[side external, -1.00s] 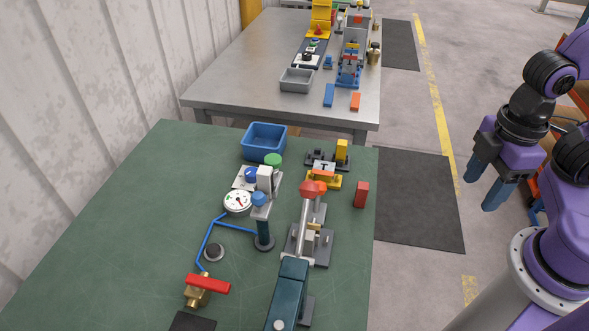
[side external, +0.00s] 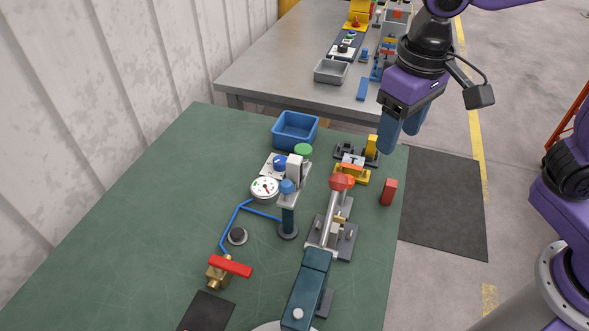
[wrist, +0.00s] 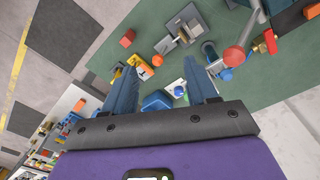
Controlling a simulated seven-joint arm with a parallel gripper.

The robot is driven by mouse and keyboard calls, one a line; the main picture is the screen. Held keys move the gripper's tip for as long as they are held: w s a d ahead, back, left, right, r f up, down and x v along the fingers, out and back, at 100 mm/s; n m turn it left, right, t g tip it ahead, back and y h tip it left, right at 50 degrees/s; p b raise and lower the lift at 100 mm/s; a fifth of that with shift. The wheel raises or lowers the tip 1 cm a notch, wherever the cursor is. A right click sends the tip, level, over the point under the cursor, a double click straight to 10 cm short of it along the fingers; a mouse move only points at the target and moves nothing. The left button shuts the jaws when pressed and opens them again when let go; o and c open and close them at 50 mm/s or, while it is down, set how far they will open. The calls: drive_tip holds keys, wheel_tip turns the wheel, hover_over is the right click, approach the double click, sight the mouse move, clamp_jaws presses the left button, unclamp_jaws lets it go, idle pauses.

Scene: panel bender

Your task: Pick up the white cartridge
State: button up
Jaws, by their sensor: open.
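A white upright block (side external: 294,169), which looks like the white cartridge, stands by the blue-capped post near the middle of the green table. I cannot tell from the side view whether it rests on the post's pale plate or behind it. My gripper (side external: 401,129) has blue fingers pointing down, apart and empty. It hangs above the table's far right edge, to the right of and higher than the white block. The wrist view shows the open fingers (wrist: 161,68) over the bench, with a pale plate and blue and green knobs partly between and behind them.
A blue bin (side external: 296,130), a yellow fixture (side external: 352,171), a red block (side external: 388,191), a red-knobbed lever clamp (side external: 341,182), a gauge (side external: 264,189) and a red-handled valve (side external: 230,267) crowd the green table (side external: 130,240). Its left side is clear. A grey table (side external: 270,65) stands behind.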

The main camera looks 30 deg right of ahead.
sight(294, 159)
drive_tip(key=w+a+r+m, duration=0.3)
drive_tip(key=w+a+m, duration=0.2)
drive_tip(key=a+m, duration=0.15)
drive_tip(key=w+a+r+m, duration=0.3)
drive_tip(key=w+a+m, duration=0.2)
drive_tip(key=a, duration=0.2)
drive_tip(key=shift+h, duration=0.4)
drive_tip(key=f, duration=0.4)
drive_tip(key=d+f, duration=0.1)
drive_tip(key=f, duration=0.7)
drive_tip(key=shift+w+d+f, duration=0.1)
drive_tip(key=shift+w+d, duration=0.1)
drive_tip(key=shift+w, duration=0.2)
drive_tip(key=shift+w+a+f, duration=0.1)
drive_tip(key=shift+f, duration=2.65)
drive_tip(key=c, duration=0.9)
